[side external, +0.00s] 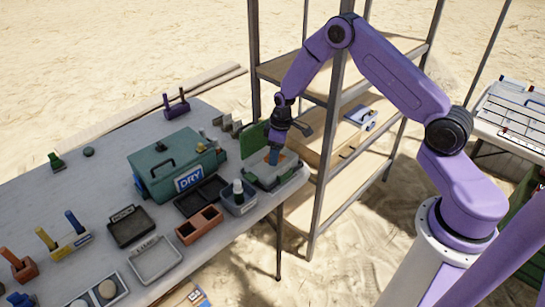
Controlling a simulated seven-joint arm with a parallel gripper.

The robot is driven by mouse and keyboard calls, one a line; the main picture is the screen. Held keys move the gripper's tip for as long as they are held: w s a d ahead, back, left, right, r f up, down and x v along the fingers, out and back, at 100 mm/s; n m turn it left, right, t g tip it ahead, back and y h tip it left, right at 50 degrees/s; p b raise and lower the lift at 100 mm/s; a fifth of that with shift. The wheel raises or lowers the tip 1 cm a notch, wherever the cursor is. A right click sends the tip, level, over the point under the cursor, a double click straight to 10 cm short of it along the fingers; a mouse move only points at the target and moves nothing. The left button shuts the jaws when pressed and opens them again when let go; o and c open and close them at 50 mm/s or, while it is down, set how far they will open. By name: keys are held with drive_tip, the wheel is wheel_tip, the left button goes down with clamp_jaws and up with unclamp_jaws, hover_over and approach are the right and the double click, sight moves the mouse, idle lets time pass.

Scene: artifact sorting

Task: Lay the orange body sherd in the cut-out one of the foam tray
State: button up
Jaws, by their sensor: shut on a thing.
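My gripper (273,158) points down over an open case at the table's right end. Its bluish fingertips are shut on the orange body sherd, of which only a small orange patch (266,158) shows beside them. The foam tray (291,176) looks to be the pale grey open case with a raised green lid (254,139) behind it. The sherd is over or in this tray; I cannot tell whether it touches the foam. The cut-outs and their numbers are too small or hidden to make out.
A green box marked DRY (150,180) stands left of the tray. A small grey bin with a bottle (238,190) is close to the tray's left. Brown and dark trays (200,225) lie in front. A metal-post shelf (325,150) rises just right of the table edge.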

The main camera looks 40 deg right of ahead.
drive_tip(key=s+r, duration=0.8)
drive_tip(key=s, duration=0.4)
drive_tip(key=a+r+m, duration=0.4)
drive_tip(key=r+m, duration=0.3)
drive_tip(key=r, duration=0.4)
drive_tip(key=w+a+f+n, duration=0.1)
drive_tip(key=w+a+f, duration=0.4)
drive_tip(key=a, duration=0.5)
drive_tip(key=n, duration=0.2)
hover_over(193, 202)
drive_tip(key=s, duration=0.1)
drive_tip(key=shift+h, duration=0.3)
wheel_tip(193, 202, down, 14)
drive_tip(key=shift+f, duration=0.1)
drive_tip(key=shift+w+f, duration=0.2)
drive_tip(key=shift+f, duration=1.55)
